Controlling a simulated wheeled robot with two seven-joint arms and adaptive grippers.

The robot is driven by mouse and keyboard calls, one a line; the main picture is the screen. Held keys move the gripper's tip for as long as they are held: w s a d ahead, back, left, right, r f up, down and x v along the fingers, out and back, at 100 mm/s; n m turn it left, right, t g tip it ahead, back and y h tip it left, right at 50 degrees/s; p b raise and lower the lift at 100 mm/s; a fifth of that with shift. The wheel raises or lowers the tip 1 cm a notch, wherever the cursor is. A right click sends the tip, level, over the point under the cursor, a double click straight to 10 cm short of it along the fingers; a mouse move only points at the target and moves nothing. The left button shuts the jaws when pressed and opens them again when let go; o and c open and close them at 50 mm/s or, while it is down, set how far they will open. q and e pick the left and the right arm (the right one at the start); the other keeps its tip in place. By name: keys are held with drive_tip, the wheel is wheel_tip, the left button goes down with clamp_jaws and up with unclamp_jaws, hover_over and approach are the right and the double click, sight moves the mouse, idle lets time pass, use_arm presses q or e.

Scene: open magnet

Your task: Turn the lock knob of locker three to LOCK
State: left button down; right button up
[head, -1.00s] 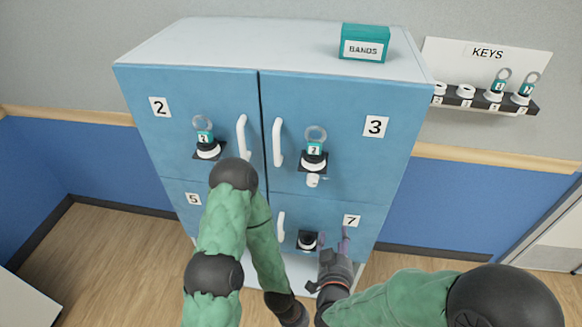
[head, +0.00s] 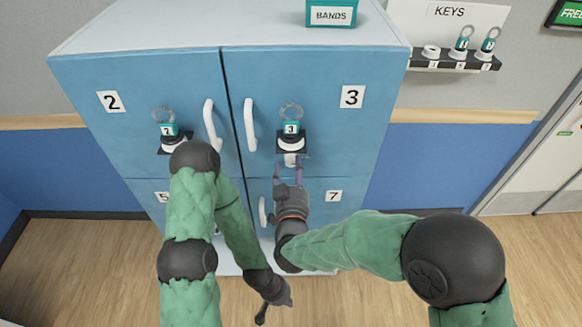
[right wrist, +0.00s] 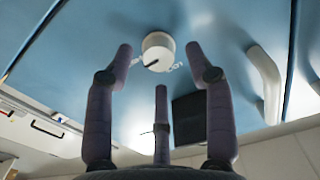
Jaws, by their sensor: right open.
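Locker three (head: 335,125) is the upper right blue door, marked 3. A key with a teal tag "3" and a ring (head: 291,127) sits at its black lock plate. The white lock knob (head: 291,160) sticks out just below the plate. It also shows in the right wrist view (right wrist: 158,50) as a white round knob with a dark mark; its setting cannot be read. My right gripper (head: 288,172) is open just below and in front of the knob, fingers pointing at it. In the right wrist view the knob lies beyond and between the fingertips, apparently untouched. My left gripper (head: 264,312) hangs low, its jaws unclear.
A white handle (head: 250,125) stands left of the lock. Locker two (head: 85,130) has its own tagged key (head: 167,130). A BANDS box (head: 331,14) sits on top; a key rack (head: 455,62) hangs at right.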

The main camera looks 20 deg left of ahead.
drive_tip(key=shift+x, duration=0.9)
clamp_jaws()
